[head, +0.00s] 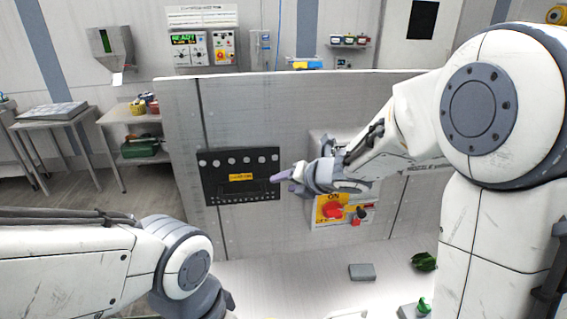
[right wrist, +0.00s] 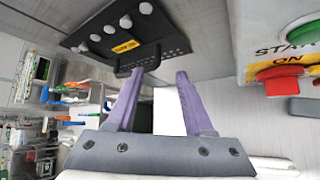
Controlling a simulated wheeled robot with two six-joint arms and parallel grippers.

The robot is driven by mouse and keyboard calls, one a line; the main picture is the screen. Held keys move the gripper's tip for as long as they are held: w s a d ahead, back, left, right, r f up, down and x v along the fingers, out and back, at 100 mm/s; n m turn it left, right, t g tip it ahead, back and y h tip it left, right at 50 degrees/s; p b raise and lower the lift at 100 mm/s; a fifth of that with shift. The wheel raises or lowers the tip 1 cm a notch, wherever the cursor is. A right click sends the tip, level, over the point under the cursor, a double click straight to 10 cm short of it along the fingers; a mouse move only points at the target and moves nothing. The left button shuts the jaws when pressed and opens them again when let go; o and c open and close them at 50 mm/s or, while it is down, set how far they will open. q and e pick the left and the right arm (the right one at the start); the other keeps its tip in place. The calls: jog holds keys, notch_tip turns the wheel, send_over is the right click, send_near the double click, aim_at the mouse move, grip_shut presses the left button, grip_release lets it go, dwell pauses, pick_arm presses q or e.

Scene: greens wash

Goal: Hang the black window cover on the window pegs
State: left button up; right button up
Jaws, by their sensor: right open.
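The black window cover (head: 222,188) is a flat dark plate with a yellow label, upright against the grey panel. A row of white round pegs (head: 231,161) shows along its top edge. The cover also fills the upper part of the right wrist view (right wrist: 158,32), with a dark handle (right wrist: 137,68) standing out from it. My right gripper (head: 284,174) is at the cover's right edge in the head view. In the right wrist view its purple fingers (right wrist: 160,73) are apart with nothing between them; the left fingertip is close to the handle. My left gripper's fingers are out of view.
Right of the cover, a box with a red ON knob (head: 333,211) projects from the panel (head: 300,100), close to my right gripper. A grey block (head: 362,271) and green leaves (head: 424,261) lie on the pale surface below. Side tables (head: 60,112) stand at the left.

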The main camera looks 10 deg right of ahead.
aim_at(264, 186)
jog(key=shift+n, duration=0.4)
jog(key=x, duration=1)
jog(key=shift+w+a, duration=0.15)
jog(key=shift+a, duration=0.15)
grip_shut()
jog(key=shift+b, duration=0.3)
jog(key=shift+r, duration=0.15)
jog(key=shift+r+p, duration=1.95)
jog(key=shift+r, duration=0.2)
